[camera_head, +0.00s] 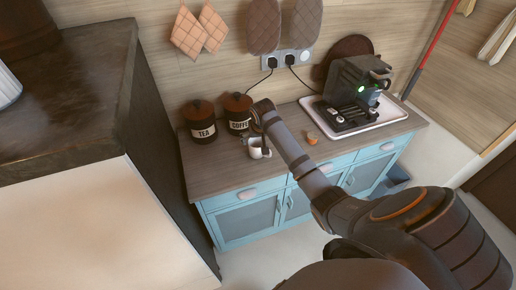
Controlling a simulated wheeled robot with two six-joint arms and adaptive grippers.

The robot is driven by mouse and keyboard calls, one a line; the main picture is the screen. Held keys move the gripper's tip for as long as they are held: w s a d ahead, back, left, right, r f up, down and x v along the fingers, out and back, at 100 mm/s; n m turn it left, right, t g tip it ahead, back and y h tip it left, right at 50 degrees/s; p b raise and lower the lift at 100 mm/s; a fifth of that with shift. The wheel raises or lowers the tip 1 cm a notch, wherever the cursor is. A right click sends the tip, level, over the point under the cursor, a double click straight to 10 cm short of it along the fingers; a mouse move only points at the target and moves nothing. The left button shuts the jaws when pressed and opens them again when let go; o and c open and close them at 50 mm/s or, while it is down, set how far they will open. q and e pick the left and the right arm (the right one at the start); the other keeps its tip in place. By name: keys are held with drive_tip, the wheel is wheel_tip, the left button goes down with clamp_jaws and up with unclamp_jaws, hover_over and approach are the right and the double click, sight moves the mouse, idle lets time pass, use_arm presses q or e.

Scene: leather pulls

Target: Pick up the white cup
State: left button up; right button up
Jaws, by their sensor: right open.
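The white cup (254,153) stands on the wooden top of the blue cabinet, in front of the coffee canister. My right arm reaches in from the lower right and bends down over the counter. Its gripper (264,143) is small and dark here, pointing down right at the cup, and it overlaps the cup's right and upper part. The gripper is open. Whether its fingers touch the cup cannot be made out. My left gripper is not in view.
Dark tea (202,131) and coffee (238,126) canisters stand behind the cup. A coffee machine (352,88) sits on a white tray (392,115) to the right. A small orange item (311,138) lies on the blue cabinet's counter (208,175). A tall dark-topped unit (70,95) blocks the left.

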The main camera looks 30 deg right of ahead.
sight(257, 143)
drive_tip(key=shift+a+x, duration=0.15)
drive_tip(key=shift+x, duration=0.8)
drive_tip(key=shift+a+x, duration=0.2)
drive_tip(key=shift+x, duration=0.8)
drive_tip(key=c, duration=1.4)
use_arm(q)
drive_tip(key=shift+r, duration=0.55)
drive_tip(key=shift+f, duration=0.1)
use_arm(e)
drive_tip(key=shift+r, duration=0.1)
drive_tip(key=shift+r, duration=0.2)
wheel_tip(257, 143, up, 3)
drive_tip(key=shift+s+d+f+b, duration=0.1)
drive_tip(key=shift+s+d+b, duration=0.1)
drive_tip(key=shift+b, duration=0.45)
use_arm(q)
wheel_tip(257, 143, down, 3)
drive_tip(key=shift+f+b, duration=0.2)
drive_tip(key=shift+b, duration=0.75)
use_arm(e)
drive_tip(key=s+r, duration=0.9)
drive_tip(key=s, duration=0.4)
drive_tip(key=shift+s+d+r, duration=0.35)
